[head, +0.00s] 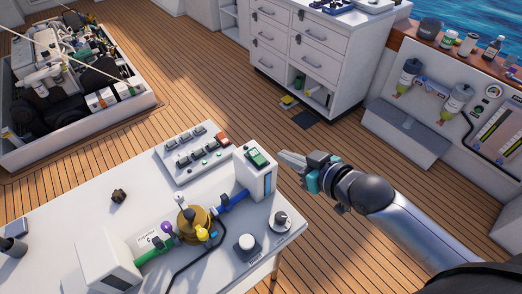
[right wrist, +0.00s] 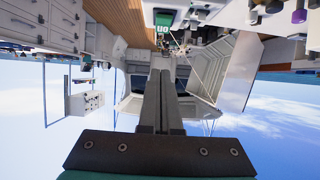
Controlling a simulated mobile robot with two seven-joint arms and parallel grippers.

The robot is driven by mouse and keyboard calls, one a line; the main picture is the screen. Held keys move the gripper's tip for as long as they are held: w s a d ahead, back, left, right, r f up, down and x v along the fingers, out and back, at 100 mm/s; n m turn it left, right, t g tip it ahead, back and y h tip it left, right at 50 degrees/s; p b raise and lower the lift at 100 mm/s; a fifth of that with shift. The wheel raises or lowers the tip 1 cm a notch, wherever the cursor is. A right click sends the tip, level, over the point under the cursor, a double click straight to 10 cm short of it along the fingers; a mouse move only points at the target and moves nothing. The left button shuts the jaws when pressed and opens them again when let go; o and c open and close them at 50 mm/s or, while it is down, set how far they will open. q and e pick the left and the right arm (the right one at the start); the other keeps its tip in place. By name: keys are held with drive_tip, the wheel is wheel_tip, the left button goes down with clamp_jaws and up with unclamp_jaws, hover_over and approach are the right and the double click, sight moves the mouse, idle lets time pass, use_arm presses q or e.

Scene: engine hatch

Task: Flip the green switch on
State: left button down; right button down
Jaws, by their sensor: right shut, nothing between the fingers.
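A green switch (head: 257,157) sits on top of a white box (head: 246,177) at the right part of the white table. My right gripper (head: 284,158) is just to the right of the switch in the head view, apart from it, with its fingers pointing left toward it. The fingers are together and hold nothing. In the right wrist view the green switch (right wrist: 163,21) shows beyond the fingertips (right wrist: 160,72), with upside-down lettering on or beside it. I cannot tell which way the switch is set. My left gripper is not in view.
A brass valve body (head: 193,222) with blue and green pipes, and two knobs (head: 246,242), stand nearby on the table (head: 70,227). An open engine hatch (head: 75,135) is at far left, white drawers (head: 312,50) behind.

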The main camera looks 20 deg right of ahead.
drive_tip(key=b, duration=0.2)
hover_over(260, 158)
drive_tip(key=s, duration=0.2)
drive_tip(key=f, duration=0.4)
drive_tip(key=shift+w+d+f, duration=0.2)
drive_tip(key=shift+w+d, duration=0.05)
drive_tip(key=shift+d, duration=0.05)
drive_tip(key=shift+w+a+f, duration=0.1)
drive_tip(key=shift+w+f, duration=0.1)
drive_tip(key=shift+f, duration=0.4)
drive_tip(key=shift+w+a+f, duration=0.1)
drive_tip(key=shift+w+f, duration=0.1)
drive_tip(key=shift+f, duration=0.35)
drive_tip(key=shift+w+a+f, duration=0.1)
drive_tip(key=shift+w+f, duration=0.15)
drive_tip(key=shift+f, duration=0.5)
